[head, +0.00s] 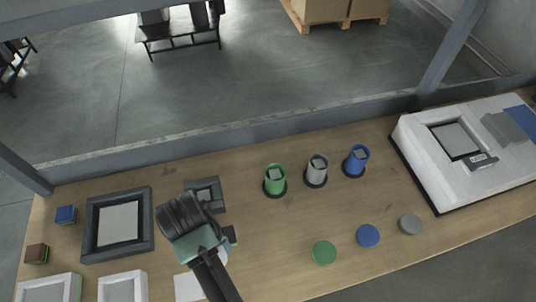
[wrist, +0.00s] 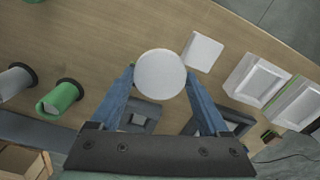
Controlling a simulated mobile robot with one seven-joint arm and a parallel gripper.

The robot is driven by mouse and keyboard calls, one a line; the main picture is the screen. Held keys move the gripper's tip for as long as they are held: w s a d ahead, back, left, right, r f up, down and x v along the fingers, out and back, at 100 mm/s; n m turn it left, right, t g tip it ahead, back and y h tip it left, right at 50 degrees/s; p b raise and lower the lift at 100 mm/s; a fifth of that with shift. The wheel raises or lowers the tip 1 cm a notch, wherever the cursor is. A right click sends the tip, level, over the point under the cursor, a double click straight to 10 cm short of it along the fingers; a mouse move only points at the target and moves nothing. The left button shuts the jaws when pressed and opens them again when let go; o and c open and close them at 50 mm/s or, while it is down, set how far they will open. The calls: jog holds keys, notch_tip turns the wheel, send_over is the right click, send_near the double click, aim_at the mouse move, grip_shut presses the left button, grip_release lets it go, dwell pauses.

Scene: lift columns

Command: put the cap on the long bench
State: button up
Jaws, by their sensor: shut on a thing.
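A pale grey-white round cap (wrist: 160,72) sits between the two blue fingers of my gripper (wrist: 160,76) in the wrist view. My gripper is shut on it, with a finger at each side. The wooden long bench (head: 285,232) runs across the head view, and its top also shows behind the cap in the wrist view (wrist: 110,40). My gripper is over the left-middle part of the bench. I cannot tell the gap between cap and bench top.
Green (head: 324,252), blue (head: 368,236) and grey (head: 410,224) discs lie at front right. Green (head: 275,181), grey (head: 316,171) and blue (head: 356,161) cups stand behind. Dark trays (head: 147,229) and a white pad (wrist: 203,50) are near my gripper. Bare wood lies right of my arm.

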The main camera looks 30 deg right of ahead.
notch_tip(320, 180, down, 9)
jog(key=s+d+n+b, duration=0.2)
jog(key=b, duration=0.3)
jog(key=s+d+r+n+p, duration=0.1)
jog(key=d+r+n, duration=0.4)
jog(key=d+n, duration=0.25)
jog(key=f, duration=0.6)
jog(key=f+p, duration=0.1)
jog(key=f, duration=0.3)
jog(key=shift+s+d, duration=0.15)
jog(key=shift+d, duration=0.15)
jog(key=shift+f, duration=0.1)
jog(key=o, duration=1.6)
notch_tip(320, 180, up, 12)
jog(key=shift+r+b, duration=0.15)
jog(key=shift+b, duration=0.15)
